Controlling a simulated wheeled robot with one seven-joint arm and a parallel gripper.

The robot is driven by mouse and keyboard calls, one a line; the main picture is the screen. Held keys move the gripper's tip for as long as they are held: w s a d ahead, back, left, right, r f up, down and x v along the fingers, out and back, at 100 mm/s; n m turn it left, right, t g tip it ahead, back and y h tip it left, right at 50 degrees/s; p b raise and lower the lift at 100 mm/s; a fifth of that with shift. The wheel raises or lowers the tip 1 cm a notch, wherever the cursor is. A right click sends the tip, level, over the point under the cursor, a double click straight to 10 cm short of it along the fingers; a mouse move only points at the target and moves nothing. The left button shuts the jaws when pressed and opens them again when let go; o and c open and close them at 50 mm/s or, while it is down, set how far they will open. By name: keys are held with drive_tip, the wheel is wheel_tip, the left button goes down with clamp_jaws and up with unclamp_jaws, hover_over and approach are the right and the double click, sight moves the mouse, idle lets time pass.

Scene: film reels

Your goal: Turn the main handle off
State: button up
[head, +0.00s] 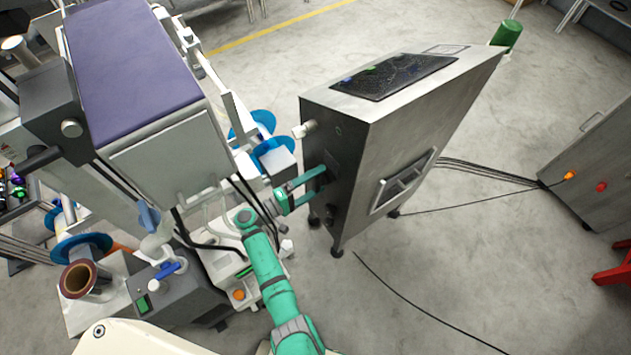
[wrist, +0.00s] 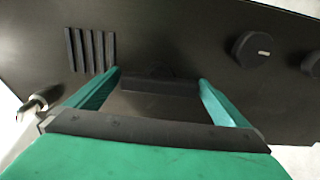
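The steel cabinet (head: 385,140) stands on short legs in the middle of the head view, with a dark panel on its left side. My gripper (head: 323,181) reaches up to that panel. In the wrist view my gripper (wrist: 160,77) is open, with one teal finger on each side of a dark, low raised part (wrist: 160,84), possibly the main handle. I see no clear contact, and its lower side is partly hidden. A round black knob (wrist: 253,49) with a pale mark sits to the right of the fingers.
Vent slots (wrist: 91,50) and a metal fitting (wrist: 38,103) lie left of the fingers. A second knob (wrist: 313,63) is at the right edge. A machine with blue reels (head: 272,150) stands close left of my arm. Cables (head: 480,172) run over the floor at right.

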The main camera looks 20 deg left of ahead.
drive_tip(key=v, duration=1.1)
drive_tip(key=shift+w, duration=0.1)
